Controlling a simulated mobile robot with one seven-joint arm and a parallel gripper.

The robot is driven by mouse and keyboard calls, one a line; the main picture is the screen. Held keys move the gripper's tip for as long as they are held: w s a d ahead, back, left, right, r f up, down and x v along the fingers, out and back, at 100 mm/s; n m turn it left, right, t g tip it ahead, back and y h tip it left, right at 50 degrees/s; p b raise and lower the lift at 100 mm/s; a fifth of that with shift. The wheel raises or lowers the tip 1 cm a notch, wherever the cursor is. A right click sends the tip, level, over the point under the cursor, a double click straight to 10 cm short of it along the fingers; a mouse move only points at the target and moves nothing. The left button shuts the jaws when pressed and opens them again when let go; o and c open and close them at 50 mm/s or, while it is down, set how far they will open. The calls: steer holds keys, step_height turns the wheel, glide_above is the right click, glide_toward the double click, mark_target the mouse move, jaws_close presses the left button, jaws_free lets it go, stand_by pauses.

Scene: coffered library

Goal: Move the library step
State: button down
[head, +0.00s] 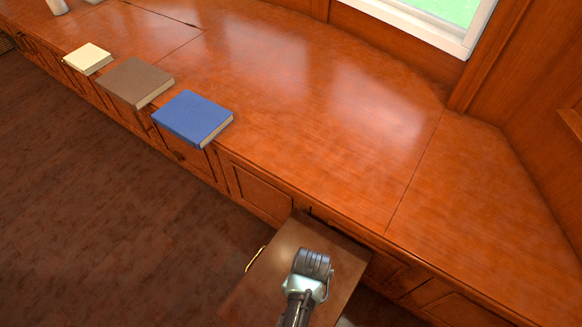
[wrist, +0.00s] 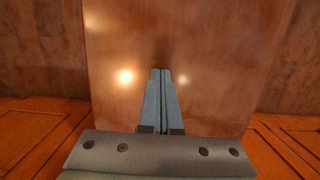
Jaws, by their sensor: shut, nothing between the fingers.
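The library step (head: 345,255) is a dark brown wooden block with a flat top and a brass handle (head: 255,258) on its left side. It stands at the bottom of the head view, close against the cabinet front. The end of my arm is over its top in the head view and hides part of it; my fingers are hidden there. In the wrist view my gripper (wrist: 161,75) is shut and empty, pointing at the step's smooth brown face (wrist: 215,50). I cannot tell whether the fingertips touch it.
A long polished wooden counter (head: 300,95) runs above the cabinets. A blue book (head: 192,115), a brown book (head: 135,80) and a cream book (head: 88,58) lie along its front edge. The dark floor (head: 90,200) at left is clear. A window (head: 440,15) is at upper right.

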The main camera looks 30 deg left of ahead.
steer(key=shift+w+d+r+p, duration=0.15)
steer(key=shift+r+p, duration=0.2)
steer(key=shift+r, duration=0.1)
steer(key=shift+d+r+p, duration=0.1)
steer(key=shift+p, duration=0.2)
steer(key=w+b, duration=0.2)
steer(key=w, duration=1)
steer(key=shift+d, duration=0.1)
